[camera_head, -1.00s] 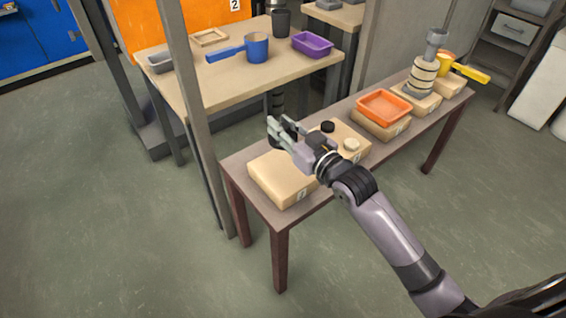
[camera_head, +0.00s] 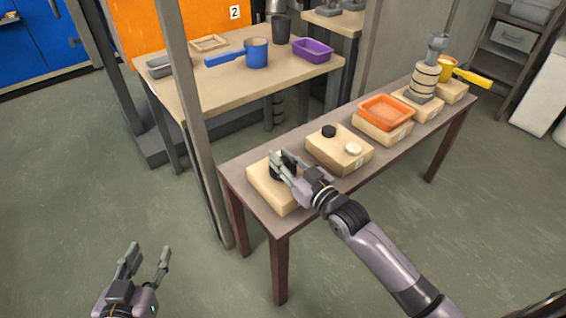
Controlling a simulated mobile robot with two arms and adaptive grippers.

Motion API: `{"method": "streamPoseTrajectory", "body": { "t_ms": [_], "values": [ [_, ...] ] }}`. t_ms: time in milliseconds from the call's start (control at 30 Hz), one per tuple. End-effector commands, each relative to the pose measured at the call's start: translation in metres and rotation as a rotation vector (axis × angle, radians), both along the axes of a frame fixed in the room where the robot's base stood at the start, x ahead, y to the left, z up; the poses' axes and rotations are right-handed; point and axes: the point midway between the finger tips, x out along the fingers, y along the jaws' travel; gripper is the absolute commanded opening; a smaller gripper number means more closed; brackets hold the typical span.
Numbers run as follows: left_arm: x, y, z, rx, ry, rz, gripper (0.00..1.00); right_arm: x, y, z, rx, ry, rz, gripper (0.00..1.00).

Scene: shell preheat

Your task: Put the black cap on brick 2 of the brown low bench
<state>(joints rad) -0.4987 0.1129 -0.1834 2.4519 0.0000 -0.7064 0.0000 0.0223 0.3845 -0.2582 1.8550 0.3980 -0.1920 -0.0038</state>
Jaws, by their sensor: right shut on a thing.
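On the brown low bench (camera_head: 240,172), a small black cap (camera_head: 329,131) and a cream cap (camera_head: 353,149) sit on the second brick from the left (camera_head: 337,158). My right gripper (camera_head: 281,160) is shut on a dark round thing (camera_head: 280,170) at the leftmost brick (camera_head: 267,195). The fingers partly hide this dark thing, and I cannot tell whether it touches the brick. The brick numbers are too small to read surely. My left gripper (camera_head: 147,257) is open and empty, low at the left over the floor.
Further right along the bench stand an orange tray (camera_head: 386,112), a grey and tan stacked piece (camera_head: 425,80) and a yellow-handled pan (camera_head: 447,68), each on a brick. A grey post (camera_head: 196,130) rises before the back table (camera_head: 195,96), which holds a blue pan (camera_head: 256,53) and purple tray (camera_head: 312,50).

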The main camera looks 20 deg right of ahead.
Motion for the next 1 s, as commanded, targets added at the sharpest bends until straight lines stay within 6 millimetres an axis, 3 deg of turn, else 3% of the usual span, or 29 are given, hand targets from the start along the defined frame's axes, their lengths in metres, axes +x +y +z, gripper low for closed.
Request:
{"method": "streamPoseTrajectory", "body": {
  "t_ms": [467, 500, 767, 1000],
  "values": [
    [0.0038, -0.0020, 0.0079, -0.011, -0.046, -0.002, 0.40, -0.0001, 0.0002, -0.0055, 0.001, -0.002, 0.001, 0.00],
    [0.0041, -0.0022, 0.0088, -0.012, -0.049, -0.003, 0.40, -0.0001, 0.0002, -0.0052, 0.001, -0.002, 0.001, 0.24],
    [0.0041, -0.0020, 0.0086, -0.011, -0.047, -0.002, 0.40, -0.0001, 0.0002, -0.0051, 0.000, -0.001, 0.001, 0.41],
    [0.0040, -0.0020, 0.0085, -0.011, -0.047, -0.002, 0.40, -0.0001, 0.0001, -0.0050, 0.000, -0.001, 0.000, 0.42]
  ]
}}
